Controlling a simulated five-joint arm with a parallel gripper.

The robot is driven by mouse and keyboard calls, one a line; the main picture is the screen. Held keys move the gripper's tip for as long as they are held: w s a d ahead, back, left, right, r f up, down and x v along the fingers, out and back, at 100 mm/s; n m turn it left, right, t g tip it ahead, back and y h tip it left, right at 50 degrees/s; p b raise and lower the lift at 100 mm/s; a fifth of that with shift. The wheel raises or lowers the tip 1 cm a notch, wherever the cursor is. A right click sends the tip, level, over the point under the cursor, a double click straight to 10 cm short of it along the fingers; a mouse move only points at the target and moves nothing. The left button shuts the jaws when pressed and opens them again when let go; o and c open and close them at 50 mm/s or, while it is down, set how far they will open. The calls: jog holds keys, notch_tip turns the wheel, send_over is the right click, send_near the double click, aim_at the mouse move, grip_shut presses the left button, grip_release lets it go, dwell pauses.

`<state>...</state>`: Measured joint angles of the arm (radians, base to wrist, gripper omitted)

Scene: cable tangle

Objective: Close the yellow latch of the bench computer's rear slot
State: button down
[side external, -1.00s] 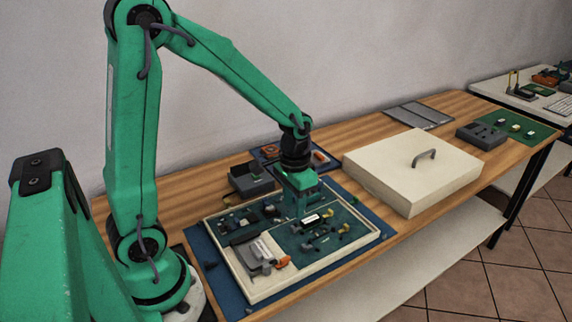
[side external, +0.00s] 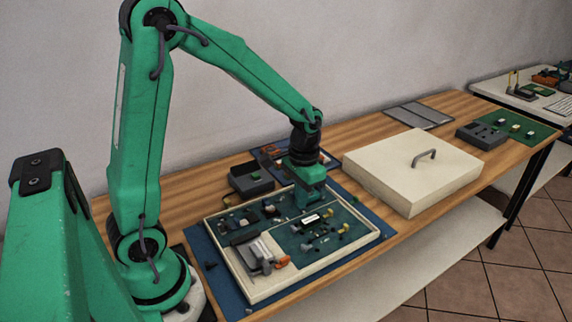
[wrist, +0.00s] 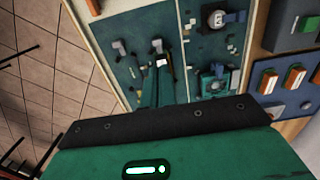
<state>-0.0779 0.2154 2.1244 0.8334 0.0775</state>
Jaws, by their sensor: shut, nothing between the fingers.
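The open bench computer is a cream tray (side external: 262,298) with a green board (side external: 290,240) inside. Two small yellow parts show on the right of the board, one near its right side (side external: 345,228) and one farther back (side external: 328,213). I cannot tell which is the rear slot's latch, or whether it is open. My gripper (side external: 304,207) points down over the back of the board, shut and empty. In the wrist view its fingers (wrist: 158,80) reach over the board near small grey and white parts. Their tips partly hide what lies under them.
A cream cover with a grey handle (side external: 400,180) lies right of the tray. A dark bin (side external: 250,180) and a blue mat with orange parts (wrist: 284,85) lie behind it. A grey metal bracket (side external: 255,262) sits in the tray's front left.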

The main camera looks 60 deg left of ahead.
aim_at(330, 210)
jog(key=w+r+g, duration=0.2)
jog(key=w+g, duration=0.2)
jog(key=w, duration=1.2)
jog(key=shift+r, duration=0.15)
jog(key=shift+x, duration=5)
jog(key=shift+s, duration=0.95)
jog(key=shift+r, duration=0.1)
jog(key=v, duration=1)
jog(key=shift+w, duration=0.15)
